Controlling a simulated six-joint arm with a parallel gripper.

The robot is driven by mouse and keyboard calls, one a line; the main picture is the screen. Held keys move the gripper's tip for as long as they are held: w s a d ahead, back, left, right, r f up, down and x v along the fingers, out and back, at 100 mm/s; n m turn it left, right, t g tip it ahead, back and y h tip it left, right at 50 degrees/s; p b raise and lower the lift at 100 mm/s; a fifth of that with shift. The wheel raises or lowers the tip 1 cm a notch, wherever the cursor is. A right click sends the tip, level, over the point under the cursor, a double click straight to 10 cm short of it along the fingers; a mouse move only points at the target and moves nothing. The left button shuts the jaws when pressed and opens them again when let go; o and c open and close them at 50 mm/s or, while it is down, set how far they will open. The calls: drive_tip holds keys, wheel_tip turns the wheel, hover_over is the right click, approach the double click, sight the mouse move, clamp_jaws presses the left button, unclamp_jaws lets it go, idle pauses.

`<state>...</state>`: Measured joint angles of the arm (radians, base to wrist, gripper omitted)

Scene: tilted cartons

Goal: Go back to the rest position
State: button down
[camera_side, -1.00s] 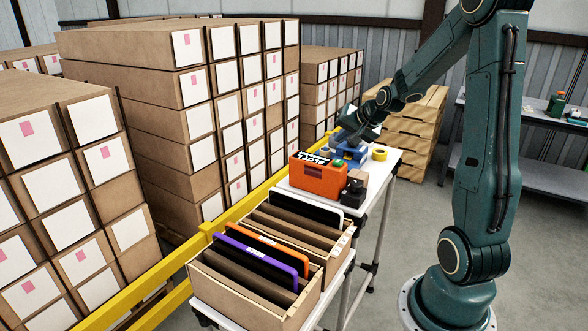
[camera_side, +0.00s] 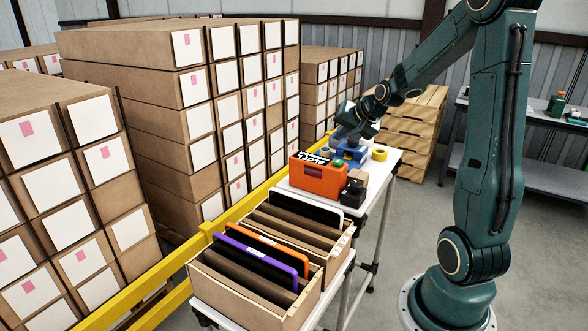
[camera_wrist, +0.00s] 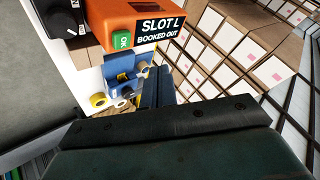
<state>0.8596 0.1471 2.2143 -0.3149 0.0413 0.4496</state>
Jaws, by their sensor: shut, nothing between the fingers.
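My gripper (camera_side: 345,138) is at the far end of the white table in the side view, over or just behind the blue holder (camera_side: 350,153). Its small fingertips are hard to make out there. In the wrist view my gripper's dark fingers (camera_wrist: 158,84) are together with nothing between them, and the blue holder (camera_wrist: 121,68) shows just beyond them. Whether the fingers touch the holder cannot be told. My arm is bent, reaching from its base at the right over to the table.
An orange box (camera_side: 318,180), labelled "SLOT L BOOKED OUT" in the wrist view, stands before the holder. A yellow tape roll (camera_side: 380,154) lies right. Cartons with tablet-like slabs (camera_side: 268,248) stand in front. A yellow rail (camera_side: 210,232) and stacked boxes (camera_side: 190,110) border the left.

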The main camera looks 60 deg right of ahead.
drive_tip(key=s+a+r+n+g+y, duration=0.1)
drive_tip(key=s+a+r+n, duration=0.2)
drive_tip(key=a, duration=0.6)
drive_tip(key=s+a+r+n+y, duration=0.1)
drive_tip(key=s+a+r+n, duration=0.2)
drive_tip(key=a, duration=0.7)
drive_tip(key=s+a+n+g+y, duration=0.1)
drive_tip(key=s+a+n, duration=0.6)
drive_tip(key=s+a, duration=0.2)
drive_tip(key=s, duration=0.2)
drive_tip(key=shift+s+a+r+g+y, duration=0.3)
drive_tip(key=shift+s+a, duration=0.05)
drive_tip(key=shift+a, duration=0.05)
